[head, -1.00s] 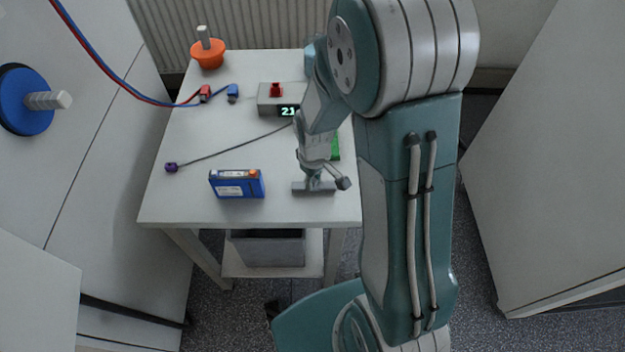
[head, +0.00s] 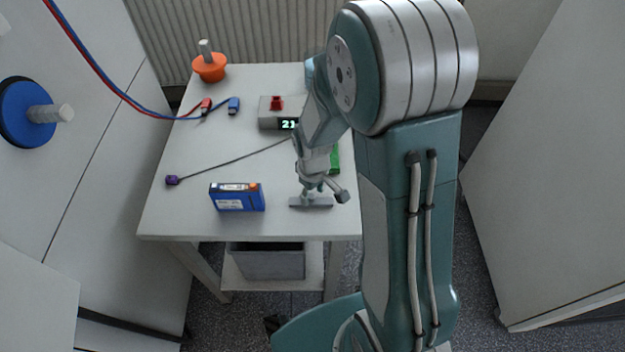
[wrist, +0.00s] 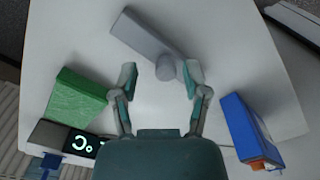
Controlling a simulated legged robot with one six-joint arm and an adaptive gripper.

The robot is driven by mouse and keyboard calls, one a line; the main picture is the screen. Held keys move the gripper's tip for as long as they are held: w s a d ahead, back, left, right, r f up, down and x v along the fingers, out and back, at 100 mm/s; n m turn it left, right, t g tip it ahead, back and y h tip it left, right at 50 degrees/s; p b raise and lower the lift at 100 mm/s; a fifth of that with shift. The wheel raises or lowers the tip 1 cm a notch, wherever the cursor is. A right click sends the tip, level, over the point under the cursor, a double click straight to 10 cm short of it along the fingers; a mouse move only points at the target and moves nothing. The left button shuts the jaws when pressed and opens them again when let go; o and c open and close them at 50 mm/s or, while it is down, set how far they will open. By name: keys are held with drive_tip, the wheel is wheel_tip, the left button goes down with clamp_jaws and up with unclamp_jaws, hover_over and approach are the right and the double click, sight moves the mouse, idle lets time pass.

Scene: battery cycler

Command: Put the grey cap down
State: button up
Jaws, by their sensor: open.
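The grey cap (head: 311,203) is a flat grey bar with a short round knob. It lies on the white table near its front edge, to the right of the blue battery pack. In the wrist view the cap (wrist: 150,36) shows its bar beyond my fingertips, with the knob between them. My gripper (wrist: 158,78) is open, with a finger on each side of the knob and visible gaps to it. In the head view my gripper (head: 318,190) is just above the cap, and its fingers are small and partly hidden.
The blue battery pack (head: 237,197) stands left of the cap. A green block (head: 334,160) is behind, partly covered by my arm. A grey box with a lit display (head: 280,112), cable plugs (head: 234,106) and an orange knob (head: 209,67) are farther back. The table's front-left is clear.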

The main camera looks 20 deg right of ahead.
wheel_tip(320, 180, up, 11)
wheel_tip(320, 180, up, 9)
drive_tip(key=m+t, duration=0.2)
hover_over(313, 195)
drive_tip(key=s, duration=0.5)
drive_tip(key=s+r+m+t, duration=0.3)
drive_tip(key=s+r, duration=0.3)
drive_tip(key=s, duration=0.3)
drive_tip(key=shift+t, duration=0.3)
